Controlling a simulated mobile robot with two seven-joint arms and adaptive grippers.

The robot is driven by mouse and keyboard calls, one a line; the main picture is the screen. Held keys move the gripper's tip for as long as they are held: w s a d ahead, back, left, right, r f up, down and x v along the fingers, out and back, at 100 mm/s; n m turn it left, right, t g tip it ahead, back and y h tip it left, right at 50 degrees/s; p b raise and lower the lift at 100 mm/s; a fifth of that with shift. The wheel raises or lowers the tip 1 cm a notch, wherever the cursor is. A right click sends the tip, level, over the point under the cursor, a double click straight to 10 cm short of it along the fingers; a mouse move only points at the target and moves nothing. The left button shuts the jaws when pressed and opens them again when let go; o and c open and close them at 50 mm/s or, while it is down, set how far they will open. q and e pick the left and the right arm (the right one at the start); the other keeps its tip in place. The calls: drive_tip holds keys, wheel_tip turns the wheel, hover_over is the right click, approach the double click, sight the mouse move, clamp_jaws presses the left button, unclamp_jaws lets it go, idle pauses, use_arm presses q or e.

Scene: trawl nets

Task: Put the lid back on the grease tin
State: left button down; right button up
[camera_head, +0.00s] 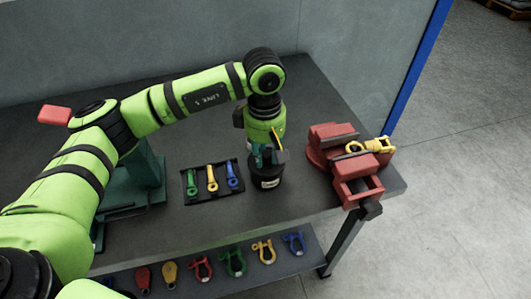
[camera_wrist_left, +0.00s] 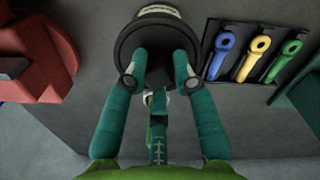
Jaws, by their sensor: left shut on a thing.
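The grease tin (camera_head: 270,183) is a dark round can with a pale label, standing on the dark bench right of the tool tray. My left gripper (camera_head: 266,158) points down over its top. In the left wrist view its two teal fingers (camera_wrist_left: 160,58) are shut on the dark round lid (camera_wrist_left: 155,36), whose wide rim shows around the fingertips. Part of the tin's pale label (camera_wrist_left: 160,12) shows beyond the rim. The lid is at or very close to the tin's top; I cannot tell whether it is seated. My right gripper is out of view.
A black tray (camera_head: 212,195) with green, yellow and blue tools lies left of the tin. A red vise (camera_head: 348,165) with a yellow shackle (camera_head: 378,145) stands to the right. A green machine (camera_head: 150,175) stands left. Several shackles and pulleys lie on the lower shelf (camera_head: 215,270).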

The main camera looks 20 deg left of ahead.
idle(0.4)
use_arm(q)
drive_tip(key=c, duration=0.9)
unclamp_jaws()
drive_tip(key=o, duration=0.5)
drive_tip(key=shift+c, duration=0.2)
drive_tip(key=shift+r, duration=0.1)
drive_tip(key=shift+r+p, duration=1.5)
drive_tip(key=shift+r, duration=1.9)
clamp_jaws()
